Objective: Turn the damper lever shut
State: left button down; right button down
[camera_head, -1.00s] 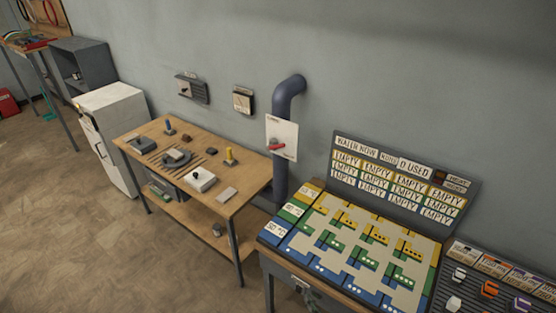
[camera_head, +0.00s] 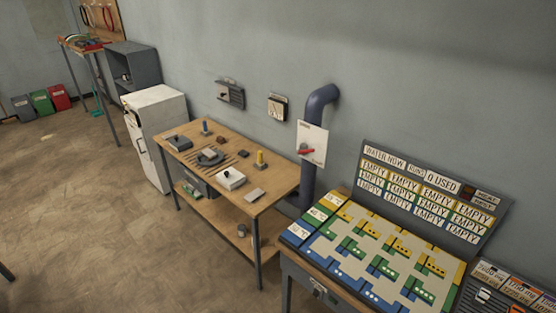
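The damper lever (camera_head: 306,150) is a small red handle on a white plate (camera_head: 313,139). The plate is fixed at a dark blue-grey pipe (camera_head: 308,184) that runs up the wall and bends over at the top. The lever looks roughly level, tilted slightly; its exact setting is too small to read. Neither of my grippers shows in the head view.
A wooden workbench (camera_head: 272,196) with several small parts stands left of the pipe. A board table (camera_head: 317,262) with coloured pieces and a sign panel (camera_head: 425,190) stands right of it. A white cabinet (camera_head: 160,115) is further left. Open floor (camera_head: 90,220) lies at left.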

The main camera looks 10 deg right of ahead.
aim_at(298, 152)
jog(key=z, duration=0.8)
jog(key=k, duration=0.15)
jog(key=u, duration=1.75)
jog(key=i, duration=0.7)
jog(key=z, duration=1)
jog(key=i, duration=0.6)
jog(key=z, duration=0.65)
